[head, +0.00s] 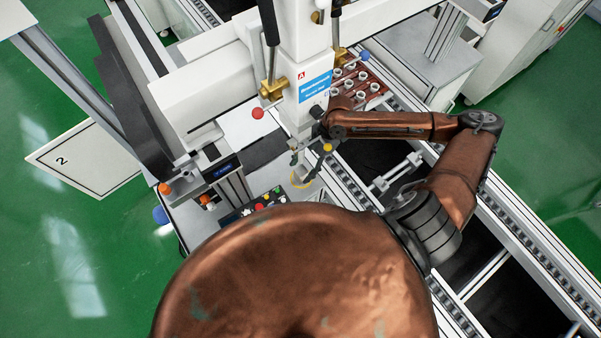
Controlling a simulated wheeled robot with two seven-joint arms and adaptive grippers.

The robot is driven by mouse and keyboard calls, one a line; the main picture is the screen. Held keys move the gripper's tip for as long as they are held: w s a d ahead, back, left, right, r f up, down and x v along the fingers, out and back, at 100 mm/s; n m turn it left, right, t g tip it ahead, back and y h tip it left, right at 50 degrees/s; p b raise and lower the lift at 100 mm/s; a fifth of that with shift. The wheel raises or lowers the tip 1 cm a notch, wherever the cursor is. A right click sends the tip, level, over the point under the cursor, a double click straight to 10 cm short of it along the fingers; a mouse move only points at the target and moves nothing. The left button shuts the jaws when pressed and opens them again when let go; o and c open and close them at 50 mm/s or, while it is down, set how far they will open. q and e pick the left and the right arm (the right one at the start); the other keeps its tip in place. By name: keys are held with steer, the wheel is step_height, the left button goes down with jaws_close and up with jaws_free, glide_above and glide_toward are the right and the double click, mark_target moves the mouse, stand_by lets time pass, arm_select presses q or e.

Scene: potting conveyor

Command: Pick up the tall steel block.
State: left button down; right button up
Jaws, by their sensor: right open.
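My right gripper (318,130) is small and dark at the end of my copper-coloured right arm, which reaches in from the right. It is open, beside the lower part of the white machine column with the blue label (315,87). I cannot make out a tall steel block with certainty. A small greyish part (300,172) shows just below the gripper, by a yellow curved cable, but it is too small to identify. My left gripper is not in view.
A conveyor with rails (540,240) runs diagonally at the right. A reddish tray (357,88) with several white round parts stands behind the gripper. A control panel (262,204) with coloured buttons is at the lower centre. The white column stands close to the gripper.

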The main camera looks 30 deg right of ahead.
steer(key=shift+a+f, duration=0.25)
steer(key=shift+f, duration=0.25)
steer(key=shift+s+a+f, duration=0.1)
steer(key=shift+s+f, duration=0.05)
steer(key=shift+f, duration=0.15)
steer(key=c, duration=0.7)
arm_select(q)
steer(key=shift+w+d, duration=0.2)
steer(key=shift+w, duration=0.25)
arm_select(e)
jaws_close()
